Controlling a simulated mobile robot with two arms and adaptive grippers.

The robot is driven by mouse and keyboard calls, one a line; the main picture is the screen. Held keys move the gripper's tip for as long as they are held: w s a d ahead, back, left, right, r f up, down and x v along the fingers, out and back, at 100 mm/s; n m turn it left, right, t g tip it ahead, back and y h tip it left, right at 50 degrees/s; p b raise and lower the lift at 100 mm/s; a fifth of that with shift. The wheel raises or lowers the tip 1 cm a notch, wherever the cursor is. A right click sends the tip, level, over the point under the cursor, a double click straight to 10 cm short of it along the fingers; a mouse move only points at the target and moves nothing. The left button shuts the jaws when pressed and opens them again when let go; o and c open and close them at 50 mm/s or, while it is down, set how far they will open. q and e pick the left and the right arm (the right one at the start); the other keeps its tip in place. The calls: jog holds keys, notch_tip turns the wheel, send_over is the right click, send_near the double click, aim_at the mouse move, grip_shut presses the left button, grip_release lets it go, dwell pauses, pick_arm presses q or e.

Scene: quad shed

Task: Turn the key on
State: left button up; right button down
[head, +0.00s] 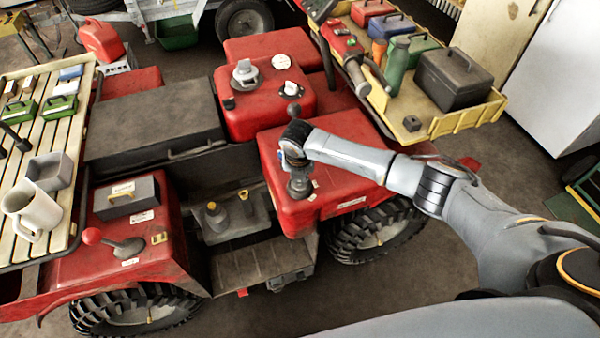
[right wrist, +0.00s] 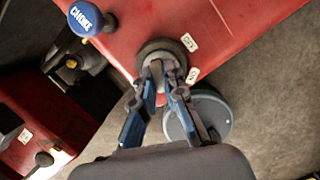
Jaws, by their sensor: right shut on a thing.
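The key switch (head: 300,187) is a round dark grey housing on the red body panel beside the wheel. In the head view my right gripper (head: 296,160) comes down on the switch from above. My left gripper is not in view.
A blue choke knob (right wrist: 85,18) stands near the switch. A red fuel tank (head: 262,105) is behind my right gripper. A yellow rack (head: 480,115) with boxes and a green bottle (head: 397,66) is at the right. A slatted rack (head: 60,140) with a mug (head: 38,212) is at the left.

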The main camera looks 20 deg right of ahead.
jog(key=shift+d, duration=0.1)
jog(key=m+p, duration=0.1)
jog(key=m, duration=0.1)
jog(key=shift+r+m+h, duration=0.1)
jog(key=shift+m+h, duration=0.2)
jog(key=shift+m, duration=0.1)
jog(key=shift+m+g+p, duration=0.4)
jog(key=shift+m+p, duration=0.05)
jog(key=shift+m, duration=0.55)
jog(key=shift+m+h, duration=0.3)
jog(key=shift+m, duration=0.2)
jog(key=shift+f+m, duration=0.2)
jog(key=shift+m, duration=0.6)
jog(key=c, duration=1.4)
grip_release()
jog(key=shift+s+d, duration=0.1)
jog(key=shift+d, duration=0.05)
jog(key=shift+c, duration=0.2)
